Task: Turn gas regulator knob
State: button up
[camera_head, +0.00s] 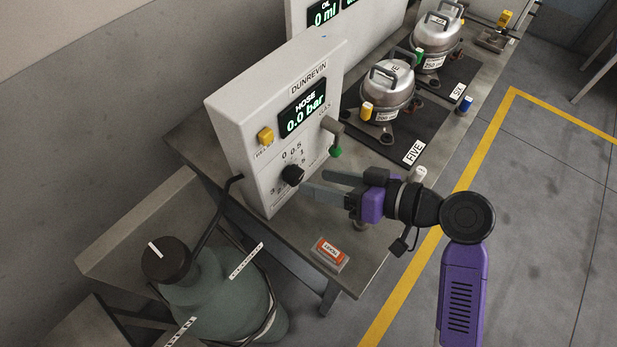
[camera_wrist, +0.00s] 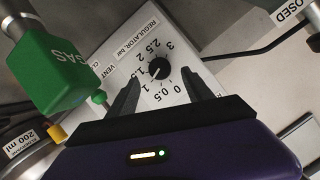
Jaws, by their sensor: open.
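The gas regulator knob (camera_head: 292,175) is a small black round knob with a white pointer, on the front of the white Dunrevin unit (camera_head: 228,118). A dial from 0 to 3 bar surrounds it. In the wrist view the knob (camera_wrist: 159,69) lies ahead, between the two fingers, with its pointer toward the lower end of the scale. My gripper (camera_head: 312,184) is open, its fingers pointing at the knob. The wrist view shows the gripper (camera_wrist: 160,95) with a finger on either side of the knob. I cannot tell whether they touch it. The display (camera_head: 302,107) reads HOSE 0.0 bar.
A yellow button (camera_head: 265,136) is above the dial. A gas cylinder (camera_head: 208,285) stands lower left.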

aim_at(299, 178)
jog(key=shift+v, duration=1.15)
jog(key=shift+w+a+f+n+t+h+b, duration=0.2)
jog(key=shift+w+a+f+n, duration=0.3)
jog(key=shift+a, duration=0.55)
jog(key=shift+w+a+f+n+t+b, duration=0.2)
jog(key=shift+w+a+f+n, duration=0.25)
jog(key=shift+a, duration=0.55)
jog(key=shift+w+a+f+n+t+h+b, duration=0.1)
jog(key=shift+w+a+f+n+b, duration=0.3)
jog(key=shift+a, duration=0.65)
jog(key=shift+w, duration=0.15)
